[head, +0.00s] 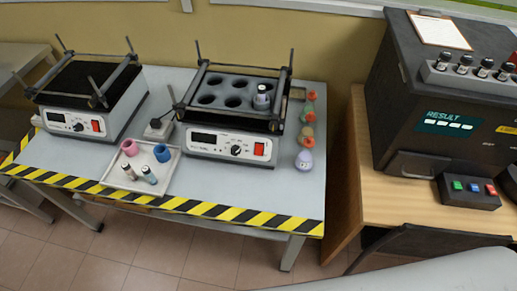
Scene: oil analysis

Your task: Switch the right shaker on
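The right shaker (220,148) stands on the table with its front panel facing me. The panel has a dark display (203,138), a round black knob (236,150) and a red rocker switch (259,149) at its right end. The display looks blank. The switch's tilt is too small to tell. A black rack with round holes (208,98) sits on top, and one vial (262,97) stands in it. The left shaker (62,121) has a similar panel and red switch (96,126), with an empty-looking dark top. Neither of my grippers is in view.
A tray (166,177) with pink and blue rings and small vials lies in front of the shakers. A dark analyser (400,120) stands on the wooden desk (355,190). Striped tape (200,208) marks the table's front edge.

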